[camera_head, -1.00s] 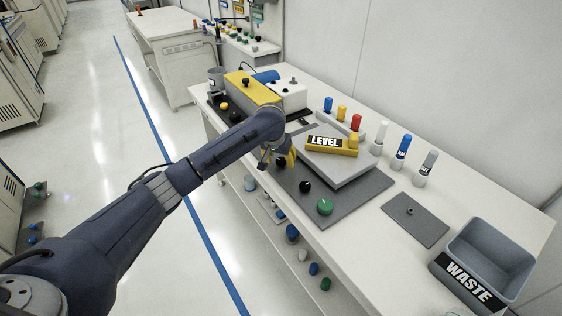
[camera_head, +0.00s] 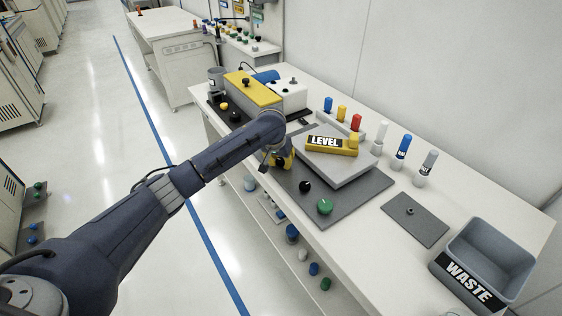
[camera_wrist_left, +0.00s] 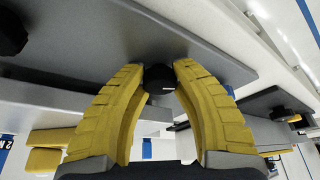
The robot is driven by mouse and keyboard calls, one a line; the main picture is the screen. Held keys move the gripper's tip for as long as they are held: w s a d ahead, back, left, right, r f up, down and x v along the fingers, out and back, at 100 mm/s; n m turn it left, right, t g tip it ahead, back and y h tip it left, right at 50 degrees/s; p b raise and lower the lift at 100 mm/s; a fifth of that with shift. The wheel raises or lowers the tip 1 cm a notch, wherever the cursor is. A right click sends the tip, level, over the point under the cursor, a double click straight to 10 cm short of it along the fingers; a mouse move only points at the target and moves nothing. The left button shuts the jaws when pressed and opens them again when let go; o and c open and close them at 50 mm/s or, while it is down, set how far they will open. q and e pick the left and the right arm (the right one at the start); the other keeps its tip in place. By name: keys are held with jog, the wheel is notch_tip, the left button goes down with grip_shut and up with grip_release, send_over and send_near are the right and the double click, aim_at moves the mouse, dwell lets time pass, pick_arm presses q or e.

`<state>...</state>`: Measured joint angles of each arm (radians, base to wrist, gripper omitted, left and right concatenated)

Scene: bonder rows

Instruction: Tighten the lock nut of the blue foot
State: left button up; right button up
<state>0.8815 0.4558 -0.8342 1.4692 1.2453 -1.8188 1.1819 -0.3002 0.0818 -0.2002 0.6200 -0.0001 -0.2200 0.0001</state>
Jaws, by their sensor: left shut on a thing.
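My left gripper (camera_head: 281,161) is at the left edge of the grey plate, beside the raised grey platform (camera_head: 326,173). In the left wrist view its yellow fingers (camera_wrist_left: 159,75) are shut on a black knob (camera_wrist_left: 158,80) with a small white mark. I take this knob for the lock nut; the gripper hides it in the head view. No blue foot shows clearly at the platform. A green knob (camera_head: 325,207) and another black knob (camera_head: 305,186) stand on the plate. A yellow bar level (camera_head: 331,146) lies on the platform. My right gripper is not in view.
A grey waste bin (camera_head: 463,292) stands at the bench's right end, past a small dark plate (camera_head: 414,219). Several coloured capped bottles (camera_head: 381,138) line the back. A yellow-topped machine (camera_head: 250,90) stands at the far end.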

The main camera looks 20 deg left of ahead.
pick_arm(q)
grip_shut()
jog(key=shift+m, duration=0.4)
jog(key=m+h, duration=0.1)
jog(key=m, duration=0.2)
jog(key=shift+a, duration=0.1)
jog(key=m+h, duration=0.1)
jog(key=m, duration=0.2)
jog(key=shift+m+g+h, duration=0.3)
jog(key=shift+g+h, duration=0.1)
jog(key=m+g+h, duration=0.1)
jog(key=m, duration=0.2)
jog(key=shift+r+m, duration=0.1)
jog(key=shift+m, duration=0.2)
jog(key=m+g, duration=0.1)
jog(key=m, duration=0.2)
jog(key=m+g, duration=0.1)
jog(key=m, duration=0.2)
jog(key=shift+d+g+h, duration=0.2)
jog(key=shift+g+h, duration=0.1)
jog(key=m+g, duration=0.1)
jog(key=m, duration=0.4)
jog(key=shift+g, duration=0.4)
